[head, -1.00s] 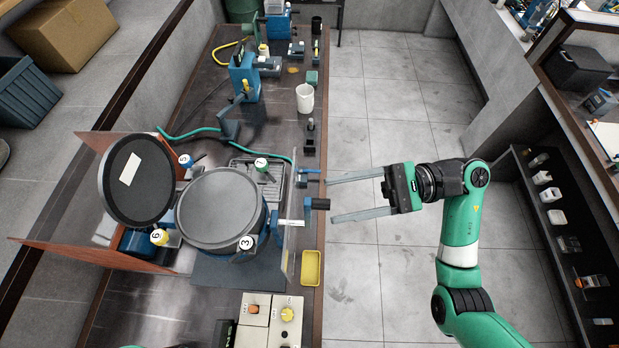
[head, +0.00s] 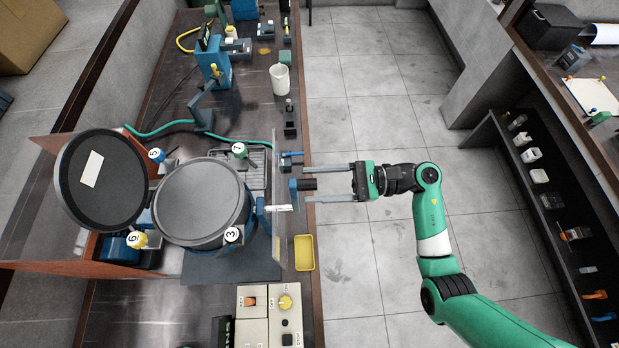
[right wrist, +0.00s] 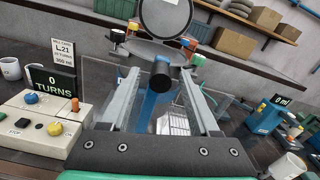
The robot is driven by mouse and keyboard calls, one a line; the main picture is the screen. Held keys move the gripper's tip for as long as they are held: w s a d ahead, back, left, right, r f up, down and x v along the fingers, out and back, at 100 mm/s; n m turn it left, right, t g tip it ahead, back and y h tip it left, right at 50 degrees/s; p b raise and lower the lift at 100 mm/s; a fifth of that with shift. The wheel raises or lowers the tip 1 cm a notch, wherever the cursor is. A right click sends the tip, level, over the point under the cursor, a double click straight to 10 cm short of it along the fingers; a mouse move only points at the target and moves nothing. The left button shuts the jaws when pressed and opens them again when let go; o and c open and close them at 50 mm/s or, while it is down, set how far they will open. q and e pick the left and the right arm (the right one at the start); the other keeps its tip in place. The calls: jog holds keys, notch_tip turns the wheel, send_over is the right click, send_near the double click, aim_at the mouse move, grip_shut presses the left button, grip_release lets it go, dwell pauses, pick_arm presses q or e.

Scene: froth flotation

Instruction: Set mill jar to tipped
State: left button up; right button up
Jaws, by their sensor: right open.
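The mill jar (head: 203,205) is a grey round drum with its flat face toward the head camera, held in a blue frame. It also shows in the right wrist view (right wrist: 160,52), partly hidden behind the handle. A blue lever with a black handle (head: 304,184) sticks out to the right of the clear panel. My right gripper (head: 306,185) is open, with one finger on each side of the black handle. In the right wrist view, the handle's round end (right wrist: 160,76) lies between the fingers. I cannot tell whether they touch it. My left gripper is out of view.
A dark round lid (head: 102,195) with a white label stands left of the jar. The clear panel (head: 275,185) stands between jar and gripper. A yellow tray (head: 304,253) and a control box (head: 270,312) are nearer. The floor right of the bench is open.

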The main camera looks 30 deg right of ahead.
jog(key=shift+x, duration=0.8)
jog(key=shift+c, duration=0.2)
grip_shut()
dwell(0.7)
